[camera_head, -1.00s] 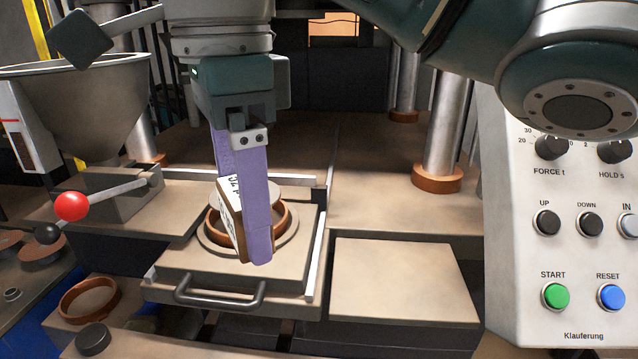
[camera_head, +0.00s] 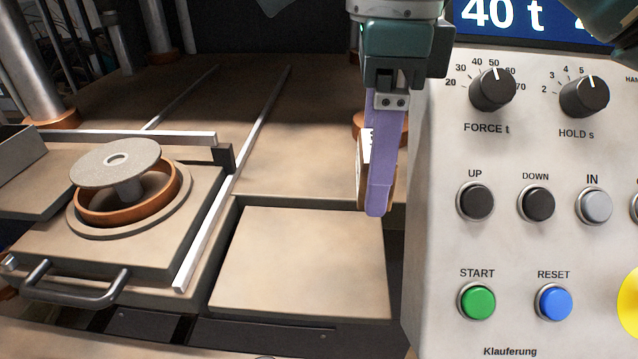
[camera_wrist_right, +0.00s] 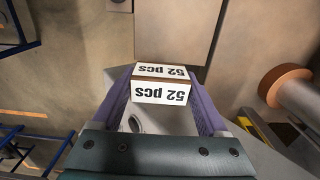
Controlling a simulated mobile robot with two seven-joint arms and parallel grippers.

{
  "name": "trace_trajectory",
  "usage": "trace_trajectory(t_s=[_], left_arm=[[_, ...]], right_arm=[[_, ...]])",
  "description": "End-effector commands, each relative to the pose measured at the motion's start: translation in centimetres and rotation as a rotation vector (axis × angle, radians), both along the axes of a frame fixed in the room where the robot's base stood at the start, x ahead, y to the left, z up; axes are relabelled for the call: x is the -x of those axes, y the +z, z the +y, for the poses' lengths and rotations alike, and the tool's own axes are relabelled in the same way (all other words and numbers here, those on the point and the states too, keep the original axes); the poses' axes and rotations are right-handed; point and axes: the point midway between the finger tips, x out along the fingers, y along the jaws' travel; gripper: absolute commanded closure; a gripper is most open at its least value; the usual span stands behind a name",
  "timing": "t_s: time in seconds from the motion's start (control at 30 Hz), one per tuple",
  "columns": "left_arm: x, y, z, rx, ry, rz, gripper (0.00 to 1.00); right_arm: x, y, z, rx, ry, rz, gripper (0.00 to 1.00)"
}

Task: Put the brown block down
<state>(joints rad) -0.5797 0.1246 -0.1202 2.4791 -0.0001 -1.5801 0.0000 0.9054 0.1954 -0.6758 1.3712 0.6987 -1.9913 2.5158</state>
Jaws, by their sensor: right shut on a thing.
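The brown block (camera_head: 362,172) shows in the head view as a narrow brown edge with a white printed label, mostly hidden behind my purple finger. In the right wrist view the block (camera_wrist_right: 160,92) has white faces reading "52 pcs" and brown edges. My right gripper (camera_head: 377,208) is shut on it, with one finger on each side. The gripper hangs over the right rear corner of a flat beige plate (camera_head: 300,262), beside the control panel. From these views I cannot tell the gap beneath the block.
The control panel (camera_head: 510,140) with knobs and buttons stands close on the right. On the left is a sliding tray (camera_head: 215,205) with a handle, carrying an orange ring (camera_head: 97,212) and a grey disc (camera_head: 115,162) on a post. The beige plate's top is bare.

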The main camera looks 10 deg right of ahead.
Motion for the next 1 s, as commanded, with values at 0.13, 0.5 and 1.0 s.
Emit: trace_trajectory(t_s=[0.13,0.5,1.0], left_arm=[[0.0,-0.4,0.0,-0.001,0.0,0.002,0.5],[0.0,-0.8,0.0,0.0,0.0,-0.001,0.5],[0.0,-1.3,-0.2,0.01,0.006,-0.001,0.5]], right_arm=[[0.1,-4.3,-0.2,0.007,-0.001,0.006,0.78],[0.1,-9.6,-0.1,0.004,0.001,0.001,0.78],[0.0,-12.9,-0.1,0.003,0.001,-0.001,0.78]])
